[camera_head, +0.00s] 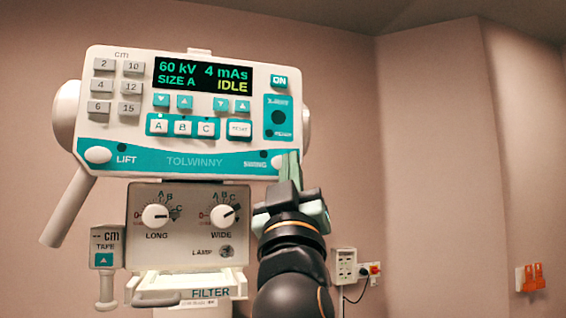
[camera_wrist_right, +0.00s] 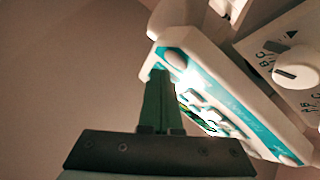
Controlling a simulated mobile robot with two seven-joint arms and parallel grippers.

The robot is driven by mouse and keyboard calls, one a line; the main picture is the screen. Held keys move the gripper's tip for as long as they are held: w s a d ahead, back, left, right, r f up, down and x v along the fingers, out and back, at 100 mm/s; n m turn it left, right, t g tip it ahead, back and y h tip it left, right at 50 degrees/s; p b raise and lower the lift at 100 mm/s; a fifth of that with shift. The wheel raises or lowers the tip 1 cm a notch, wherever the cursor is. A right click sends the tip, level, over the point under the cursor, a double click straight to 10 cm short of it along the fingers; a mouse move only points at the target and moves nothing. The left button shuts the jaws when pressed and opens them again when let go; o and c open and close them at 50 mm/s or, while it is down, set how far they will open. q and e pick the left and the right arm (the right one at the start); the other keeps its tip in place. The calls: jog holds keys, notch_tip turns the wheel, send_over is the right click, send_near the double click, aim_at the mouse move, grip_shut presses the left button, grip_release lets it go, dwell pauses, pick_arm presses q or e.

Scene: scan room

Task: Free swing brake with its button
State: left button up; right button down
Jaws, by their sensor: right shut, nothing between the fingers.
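The white control head (camera_head: 180,110) carries a teal strip along its lower edge. The pale oval swing button (camera_head: 278,162) sits at the right end of that strip, beside the word SWING, with a dark dot above the word. In the right wrist view a pale oval button (camera_wrist_right: 175,58) shows at the strip's corner. My right gripper (camera_head: 290,158) is shut and empty, its green fingertips partly covering the button in the head view. In the wrist view the fingertips (camera_wrist_right: 160,75) lie just below the oval; I cannot tell whether they touch. My left gripper is out of view.
The LIFT button (camera_head: 98,155) is at the strip's left end, above a slanting handle (camera_head: 68,210). Below is the collimator box (camera_head: 188,240) with LONG and WIDE knobs, close left of my right gripper.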

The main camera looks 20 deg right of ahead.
jog(key=shift+w, duration=0.15)
dwell(0.4)
jog(key=shift+w, duration=0.3)
jog(key=shift+w, duration=0.4)
dwell(0.6)
jog(key=shift+s, duration=0.8)
jog(key=shift+s+b, duration=0.1)
jog(key=shift+b, duration=0.2)
jog(key=shift+s+d+b, duration=0.1)
jog(key=shift+s+b, duration=0.35)
jog(key=shift+s, duration=2)
